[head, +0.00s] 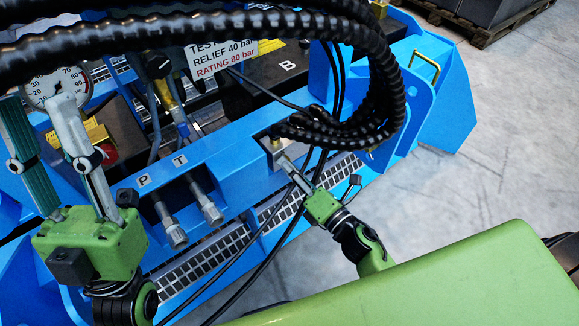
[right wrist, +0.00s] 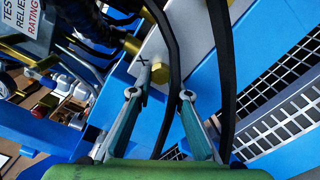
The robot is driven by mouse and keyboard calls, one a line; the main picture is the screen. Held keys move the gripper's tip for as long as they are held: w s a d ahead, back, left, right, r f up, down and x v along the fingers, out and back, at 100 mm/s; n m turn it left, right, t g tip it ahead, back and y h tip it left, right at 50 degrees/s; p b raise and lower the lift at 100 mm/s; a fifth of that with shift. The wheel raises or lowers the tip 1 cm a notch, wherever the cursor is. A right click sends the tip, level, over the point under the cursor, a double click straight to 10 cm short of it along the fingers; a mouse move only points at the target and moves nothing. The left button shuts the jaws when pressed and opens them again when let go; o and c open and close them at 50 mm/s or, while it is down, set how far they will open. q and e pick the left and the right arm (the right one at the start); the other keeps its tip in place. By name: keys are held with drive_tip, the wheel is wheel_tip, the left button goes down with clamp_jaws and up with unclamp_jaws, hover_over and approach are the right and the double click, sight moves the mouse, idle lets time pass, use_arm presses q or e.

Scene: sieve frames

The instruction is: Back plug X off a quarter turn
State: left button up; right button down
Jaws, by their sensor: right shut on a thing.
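Plug X is a small brass hex plug (right wrist: 188,76) on a pale block marked X in the right wrist view. It also shows as a brass spot (head: 277,143) on the blue manifold in the head view. My right gripper (head: 284,160) reaches it from below right, its fingers shut on the plug. In the right wrist view my right gripper (right wrist: 160,94) shows two fingers, with a black hose crossing between them; the exact contact is hard to see. My left gripper (head: 38,102) is open, fingers pointing up in front of the gauge, with nothing visible between them.
Thick black corrugated hoses (head: 370,90) arch over the plug, and thin black cables (head: 290,225) run past my right gripper. Two metal couplings under P and T (head: 207,203) stick out from the blue frame. A round gauge (head: 58,85) stands at left. Grey floor (head: 480,160) lies clear at right.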

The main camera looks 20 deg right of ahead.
drive_tip(key=c, duration=1.9)
unclamp_jaws()
drive_tip(key=shift+s, duration=0.15)
drive_tip(key=v, duration=1.1)
drive_tip(key=shift+s, duration=0.4)
drive_tip(key=shift+d, duration=0.1)
